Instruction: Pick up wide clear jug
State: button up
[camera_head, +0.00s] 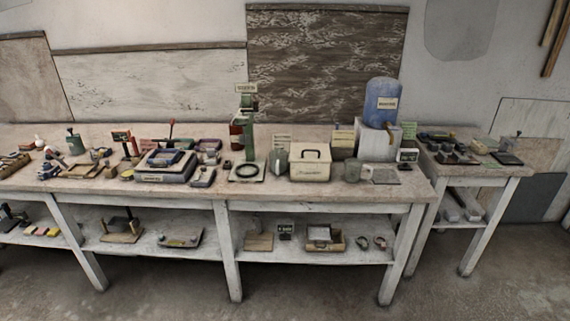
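A greenish see-through vessel (352,170) stands upright on the long workbench (410,197), right of a cream box and near the front edge. A second pale, greenish jug-like vessel (278,165) stands just left of that box. Both are small in the picture, so I cannot tell for sure which one is the wide clear jug. My gripper is not in view.
The cream box (310,163) with a dark handle stands between the vessels. A blue water bottle (381,102) sits on a white dispenser (378,142) behind. A green upright device (247,135) and a scale-like unit (165,163) stand left. Floor in front is clear.

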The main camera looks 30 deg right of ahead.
aim_at(278, 164)
jog(key=u, duration=0.1)
jog(key=i, duration=1)
jog(key=z, duration=0.05)
